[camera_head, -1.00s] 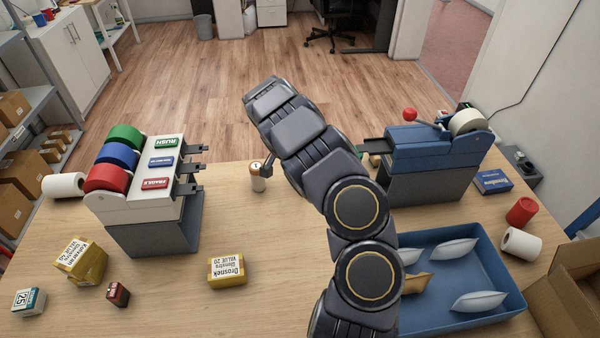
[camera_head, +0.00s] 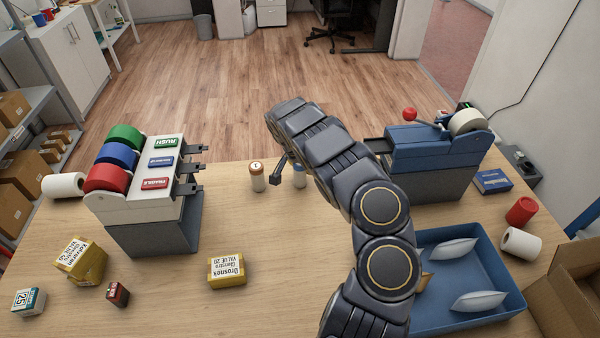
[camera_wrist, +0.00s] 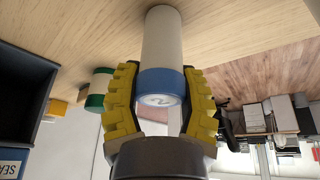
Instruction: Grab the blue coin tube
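The blue coin tube (camera_head: 299,176), pale with a blue band, stands upright on the counter, partly hidden behind my arm. In the wrist view the blue coin tube (camera_wrist: 162,45) shows large, with its blue-rimmed end toward the camera. My gripper (camera_wrist: 161,92) is open, its yellow ridged fingers on either side of the tube's blue end. In the head view one dark finger of my gripper (camera_head: 278,171) shows left of the tube with a small gap; the other is hidden by my arm.
An orange-topped tube (camera_head: 257,177) stands just left of my gripper. A green tube (camera_wrist: 98,92) shows to the left in the wrist view. A label dispenser (camera_head: 150,200) is at left, a blue tape machine (camera_head: 430,160) at right. A blue tray (camera_head: 470,320) holds pale packets.

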